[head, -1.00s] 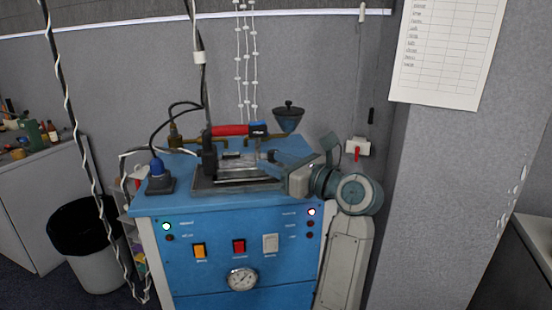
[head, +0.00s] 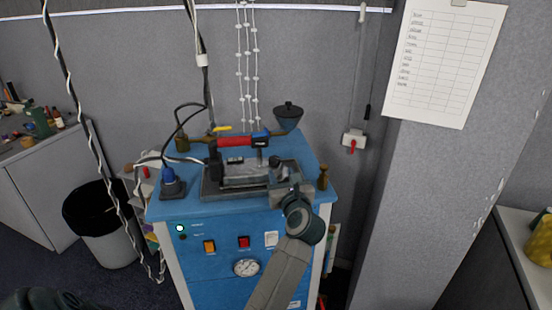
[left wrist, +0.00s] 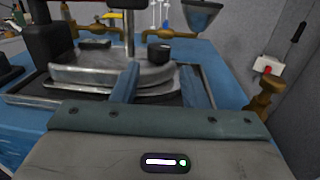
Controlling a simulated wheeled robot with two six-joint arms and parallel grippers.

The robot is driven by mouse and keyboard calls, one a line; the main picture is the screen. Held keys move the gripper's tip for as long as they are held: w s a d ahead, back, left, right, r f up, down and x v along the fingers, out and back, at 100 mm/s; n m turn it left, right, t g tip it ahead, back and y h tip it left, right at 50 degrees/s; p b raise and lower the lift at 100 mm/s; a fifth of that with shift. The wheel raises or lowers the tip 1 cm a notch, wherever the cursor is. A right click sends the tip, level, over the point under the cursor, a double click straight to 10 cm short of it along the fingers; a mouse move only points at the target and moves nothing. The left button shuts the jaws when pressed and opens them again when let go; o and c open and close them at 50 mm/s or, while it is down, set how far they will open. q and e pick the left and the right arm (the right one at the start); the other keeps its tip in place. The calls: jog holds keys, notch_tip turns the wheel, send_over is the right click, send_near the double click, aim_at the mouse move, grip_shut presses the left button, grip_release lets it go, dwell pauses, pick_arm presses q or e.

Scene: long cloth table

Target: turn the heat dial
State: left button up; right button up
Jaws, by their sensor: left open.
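The heat dial appears to be the small black knob (left wrist: 160,52) with a pale mark, on top of the metal press plates (left wrist: 85,73) in the left wrist view. In the head view the press (head: 228,190) sits on the blue machine, and my gripper partly covers its right end. My left gripper (head: 282,172) is at the press's front right, pointing away from me. In the left wrist view its two blue fingers (left wrist: 158,72) are apart and empty. The knob shows beyond the gap between them; contact is not visible. My right gripper is not in view.
The blue machine (head: 208,266) has rocker switches and a round gauge (head: 246,267) on its front. A dark funnel (head: 288,112) stands behind, and a brass fitting (head: 323,177) rises at the right. A grey pillar (head: 430,200) stands further right.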

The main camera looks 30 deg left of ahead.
aim_at(278, 162)
pick_arm(q)
jog(key=p+x, duration=0.2)
jog(key=x, duration=0.5)
jog(key=shift+a, duration=0.1)
jog(key=c, duration=0.7)
jog(key=shift+w+f+b, duration=0.1)
jog(key=shift+f+b, duration=0.05)
jog(key=shift+b, duration=0.3)
jog(key=n+g+y+b, duration=0.1)
jog(key=g+b, duration=0.1)
jog(key=b, duration=0.1)
jog(key=n+g+y+b, duration=0.2)
jog(key=b, duration=0.1)
jog(key=shift+w+f+n+g, duration=0.15)
jog(key=shift+w+n+g, duration=0.05)
jog(key=shift+n+g, duration=0.1)
jog(key=shift+r+n+g+y+b, duration=0.3)
jog(key=shift+n+g+b, duration=0.1)
jog(key=shift+g+b, duration=0.4)
